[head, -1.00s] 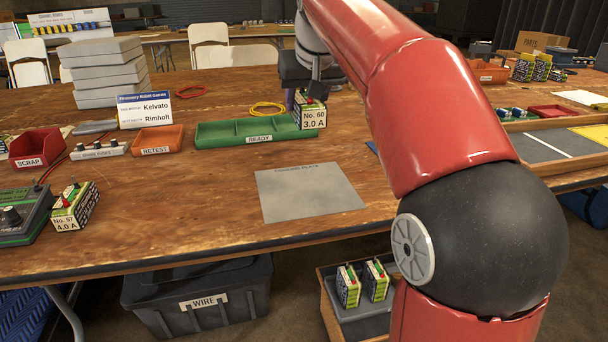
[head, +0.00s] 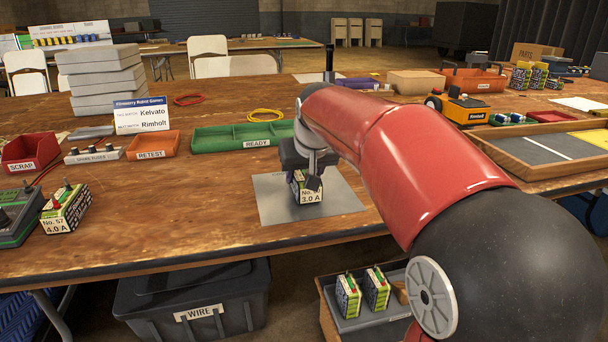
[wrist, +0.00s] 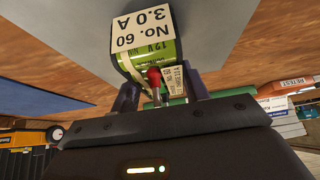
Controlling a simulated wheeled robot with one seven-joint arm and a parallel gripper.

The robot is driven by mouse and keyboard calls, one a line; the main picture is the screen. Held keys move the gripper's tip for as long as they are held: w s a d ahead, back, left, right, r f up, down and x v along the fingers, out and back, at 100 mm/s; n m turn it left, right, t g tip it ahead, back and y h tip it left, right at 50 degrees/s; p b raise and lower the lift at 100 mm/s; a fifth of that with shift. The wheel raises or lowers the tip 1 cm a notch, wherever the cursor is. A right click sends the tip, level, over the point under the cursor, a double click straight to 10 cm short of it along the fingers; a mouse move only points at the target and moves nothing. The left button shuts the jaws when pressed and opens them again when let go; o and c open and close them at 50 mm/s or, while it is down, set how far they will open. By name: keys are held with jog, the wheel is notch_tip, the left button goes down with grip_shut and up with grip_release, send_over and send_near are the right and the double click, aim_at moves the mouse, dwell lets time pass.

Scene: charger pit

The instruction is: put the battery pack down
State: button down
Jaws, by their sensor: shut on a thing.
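The battery pack (head: 308,192), labelled No. 60 3.0 A, is upright over the grey cooling plate (head: 268,198) on the wooden table. My gripper (head: 306,178) is shut on the pack from above. In the wrist view the pack (wrist: 143,30) sits between the two dark fingers, with its red terminal towards the palm. I cannot tell whether the pack's underside touches the plate.
The green READY tray (head: 230,137) is behind the plate. The RETEST bin (head: 152,145), SCRAP bin (head: 30,152) and another pack, No. 57 (head: 66,209), are to the left. A yellow robot (head: 458,108) and a wooden-framed board (head: 540,150) are to the right. Table left of the plate is clear.

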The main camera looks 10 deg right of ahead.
jog(key=shift+f, duration=0.1)
jog(key=c, duration=0.7)
grip_release()
